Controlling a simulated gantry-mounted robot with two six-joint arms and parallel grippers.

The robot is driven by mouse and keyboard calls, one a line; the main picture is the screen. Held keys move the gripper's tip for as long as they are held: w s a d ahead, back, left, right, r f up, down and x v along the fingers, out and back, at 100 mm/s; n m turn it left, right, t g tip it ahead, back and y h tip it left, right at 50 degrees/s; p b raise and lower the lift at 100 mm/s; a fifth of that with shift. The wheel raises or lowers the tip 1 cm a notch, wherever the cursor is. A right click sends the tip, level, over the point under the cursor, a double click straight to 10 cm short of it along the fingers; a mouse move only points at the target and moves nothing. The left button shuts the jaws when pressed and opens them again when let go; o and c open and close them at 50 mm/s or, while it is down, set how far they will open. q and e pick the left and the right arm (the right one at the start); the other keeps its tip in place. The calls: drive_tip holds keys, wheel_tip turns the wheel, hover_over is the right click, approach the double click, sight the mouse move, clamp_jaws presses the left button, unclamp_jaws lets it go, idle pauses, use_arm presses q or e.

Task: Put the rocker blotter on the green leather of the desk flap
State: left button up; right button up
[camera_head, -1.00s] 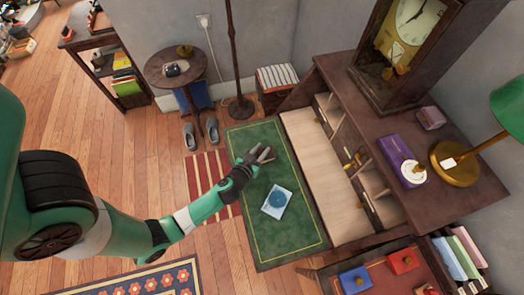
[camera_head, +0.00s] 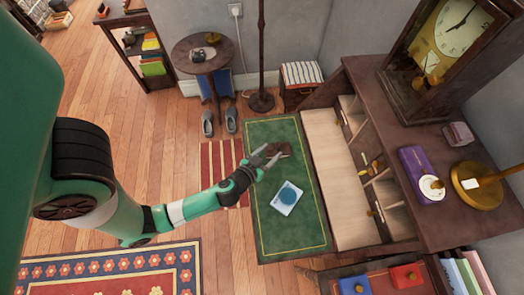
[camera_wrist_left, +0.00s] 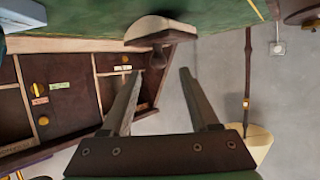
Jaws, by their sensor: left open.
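The brown rocker blotter (camera_head: 279,150) rests on the green leather (camera_head: 300,235) of the lowered desk flap, near its far end. In the left wrist view, the blotter (camera_wrist_left: 152,30) shows its pale curved underside and dark knob against the green leather (camera_wrist_left: 215,14). My left gripper (camera_head: 271,158) is just to the left of the blotter in the head view. Its fingers (camera_wrist_left: 160,74) are spread, with a clear gap and nothing held between them; the knob lies just beyond the tips. My right gripper is not in view.
A pale card with a blue round thing (camera_head: 287,196) lies mid-flap. The desk's pigeonholes (camera_head: 375,185) are right of the flap. A clock (camera_head: 440,60), a purple box (camera_head: 420,172) and a brass lamp base (camera_head: 480,190) stand on top. The flap's near end is bare.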

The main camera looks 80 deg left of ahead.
use_arm(q)
drive_tip(key=v, duration=0.6)
drive_tip(key=shift+r, duration=0.1)
drive_tip(key=w+d+r+t+h, duration=0.1)
drive_tip(key=w+d+r+t, duration=0.2)
drive_tip(key=w+r, duration=1.05)
drive_tip(key=w+d+r+t+h, duration=0.1)
drive_tip(key=w+d+r+t, duration=0.2)
drive_tip(key=r, duration=0.6)
drive_tip(key=w+d+r+t, duration=0.1)
drive_tip(key=w+r+t, duration=0.1)
drive_tip(key=w+r, duration=0.5)
drive_tip(key=s+d+r+m+t+h, duration=0.2)
drive_tip(key=s+r+m+t+h, duration=0.1)
drive_tip(key=r, duration=0.8)
drive_tip(key=s+d+r+m+t+h, duration=0.3)
drive_tip(key=s+r, duration=0.1)
drive_tip(key=r, duration=0.8)
drive_tip(key=s+d+r+m+t+h, duration=0.2)
drive_tip(key=s+d+r+t, duration=0.1)
drive_tip(key=r, duration=0.8)
drive_tip(key=shift+s+d+r+m+h, duration=0.15)
drive_tip(key=shift+r+m+h, duration=0.15)
drive_tip(key=shift+m+h, duration=0.1)
drive_tip(key=shift+r, duration=0.1)
